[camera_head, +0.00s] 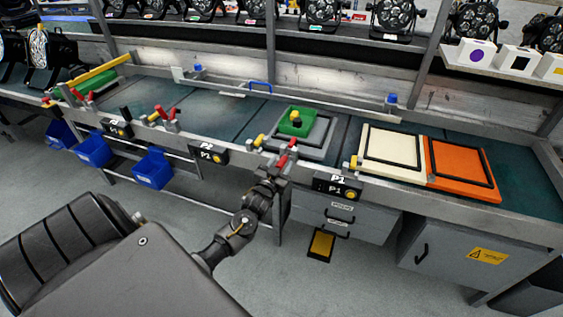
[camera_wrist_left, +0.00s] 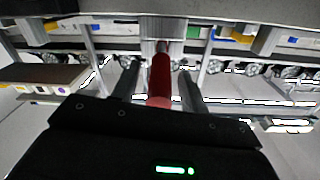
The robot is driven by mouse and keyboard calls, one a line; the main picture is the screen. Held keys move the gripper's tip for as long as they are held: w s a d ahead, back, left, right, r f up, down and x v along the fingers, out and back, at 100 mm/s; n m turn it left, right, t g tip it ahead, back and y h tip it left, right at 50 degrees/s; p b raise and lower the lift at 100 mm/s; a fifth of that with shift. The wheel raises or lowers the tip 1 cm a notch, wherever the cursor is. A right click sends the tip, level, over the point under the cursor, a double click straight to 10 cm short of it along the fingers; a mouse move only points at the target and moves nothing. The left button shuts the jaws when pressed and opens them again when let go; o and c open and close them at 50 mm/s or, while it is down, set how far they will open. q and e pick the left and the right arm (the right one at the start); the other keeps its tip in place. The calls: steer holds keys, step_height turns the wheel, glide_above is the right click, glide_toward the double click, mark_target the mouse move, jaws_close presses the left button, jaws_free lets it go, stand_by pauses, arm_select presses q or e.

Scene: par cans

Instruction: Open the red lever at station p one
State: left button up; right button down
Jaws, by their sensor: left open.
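The red lever (camera_head: 283,161) at station P1 sits on the bench's front edge, left of the black P1 label box (camera_head: 337,187). My left gripper (camera_head: 273,174) is right at it, reaching up from below. In the left wrist view the red lever (camera_wrist_left: 160,80) stands between the two dark fingers of my left gripper (camera_wrist_left: 157,88). The fingers are open, with a gap on each side of the lever. Part of the lever is hidden by the gripper in the head view. My right gripper is not in view.
A yellow-handled clamp (camera_head: 259,141) is close to the left of the lever. A green tray (camera_head: 297,121) lies on a grey plate behind it. Cream (camera_head: 391,146) and orange (camera_head: 461,168) panels lie to the right.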

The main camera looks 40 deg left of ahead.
arm_select(q)
steer(key=shift+w+a, duration=0.2)
steer(key=shift+w, duration=0.35)
jaws_close()
